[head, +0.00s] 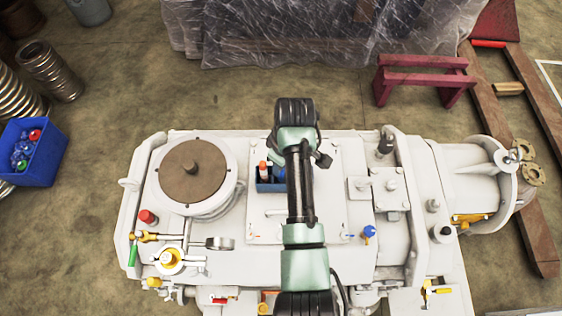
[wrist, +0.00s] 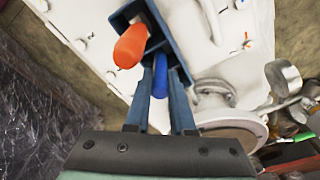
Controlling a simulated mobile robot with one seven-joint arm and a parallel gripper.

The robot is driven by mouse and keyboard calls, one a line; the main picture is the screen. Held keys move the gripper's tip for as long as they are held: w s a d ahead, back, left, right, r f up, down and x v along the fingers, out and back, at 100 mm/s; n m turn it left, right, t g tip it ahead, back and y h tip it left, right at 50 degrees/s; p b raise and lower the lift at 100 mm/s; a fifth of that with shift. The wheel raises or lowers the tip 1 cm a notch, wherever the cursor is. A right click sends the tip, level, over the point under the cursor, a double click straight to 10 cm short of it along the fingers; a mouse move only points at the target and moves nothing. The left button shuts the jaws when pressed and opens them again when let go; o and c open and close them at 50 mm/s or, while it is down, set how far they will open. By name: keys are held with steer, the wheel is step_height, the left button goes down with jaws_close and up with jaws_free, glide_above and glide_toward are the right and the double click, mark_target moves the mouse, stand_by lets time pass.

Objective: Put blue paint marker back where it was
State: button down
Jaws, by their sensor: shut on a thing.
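The blue paint marker (wrist: 159,78) shows in the wrist view, held between the two fingers of my gripper (wrist: 162,70), which is shut on it. A dark blue holder (wrist: 160,14) is just beyond the fingertips. A marker with an orange-red end (wrist: 130,46) stands in the holder, beside the blue marker. I cannot tell whether the blue marker's far end is inside the holder. In the head view the holder (head: 265,187) sits on the white machine, with the orange-red marker (head: 264,169) upright in it. My arm hides most of my gripper there.
The white machine (head: 330,245) carries a round brown-topped port (head: 191,171), a red knob (head: 147,216) and a blue valve (head: 369,232). A blue bin (head: 28,152) is on the floor at left. Plastic-wrapped goods (head: 270,35) lie behind.

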steer(key=shift+f, duration=0.15)
steer(key=shift+f, duration=0.1)
steer(key=shift+f, duration=0.15)
steer(key=c, duration=0.8)
jaws_free()
steer(key=shift+o, duration=0.2)
step_height(320, 180, up, 12)
steer(key=d, duration=0.1)
steer(key=shift+s+r, duration=0.25)
steer(key=shift+s, duration=0.2)
steer(key=shift+w+d, duration=0.1)
